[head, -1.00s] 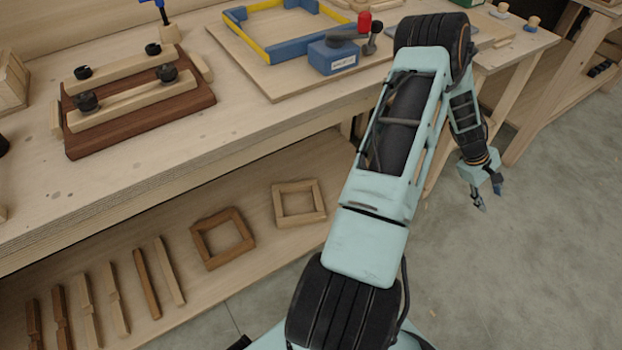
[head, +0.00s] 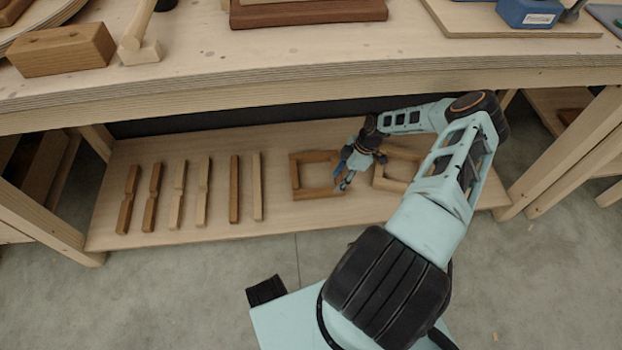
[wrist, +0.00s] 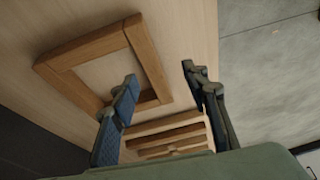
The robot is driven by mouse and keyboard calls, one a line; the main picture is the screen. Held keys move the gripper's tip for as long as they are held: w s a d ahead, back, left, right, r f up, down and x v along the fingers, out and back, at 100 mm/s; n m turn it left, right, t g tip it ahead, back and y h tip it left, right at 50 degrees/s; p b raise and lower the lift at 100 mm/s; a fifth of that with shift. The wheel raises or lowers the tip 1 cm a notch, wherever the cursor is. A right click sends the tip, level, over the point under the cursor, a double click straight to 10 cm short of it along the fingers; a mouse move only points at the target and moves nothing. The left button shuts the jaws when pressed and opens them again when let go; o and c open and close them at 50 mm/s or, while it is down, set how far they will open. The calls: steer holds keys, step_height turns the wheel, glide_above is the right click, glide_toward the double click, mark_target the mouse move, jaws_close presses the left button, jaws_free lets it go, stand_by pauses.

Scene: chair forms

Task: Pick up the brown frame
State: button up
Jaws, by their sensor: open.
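The brown frame (head: 296,180) is a square wooden frame lying flat on the lower shelf in the head view. It also shows in the wrist view (wrist: 90,46). My gripper (head: 341,178) is at its right side, pointing down. In the wrist view my gripper (wrist: 158,74) is open and empty. Its left finger overlaps the frame's opening and its right finger is outside. One side bar of the frame lies between the fingers in the picture. I cannot tell how far above the bar the fingertips are.
A lighter frame (head: 380,182) lies to the right, partly behind my arm. Several wooden sticks (head: 234,190) lie in a row to the left. The workbench top (head: 200,80) overhangs the lower shelf (head: 275,222). A table leg (head: 560,150) stands at the right.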

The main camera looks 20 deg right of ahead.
mark_target(319, 190)
steer(key=shift+w+a+n, duration=0.3)
steer(key=shift+w+a, duration=0.6)
steer(key=shift+w, duration=0.1)
steer(key=b+x, duration=0.1)
steer(key=x, duration=0.3)
steer(key=shift+w+a+f+b, duration=0.1)
steer(key=shift+a+f+b, duration=0.1)
steer(key=shift+f+b, duration=0.2)
steer(key=x, duration=0.1)
steer(key=b+x, duration=0.1)
steer(key=x, duration=0.1)
steer(key=b+x, duration=0.1)
steer(key=x, duration=0.1)
steer(key=shift+w+a, duration=0.25)
steer(key=shift+c, duration=0.4)
jaws_close()
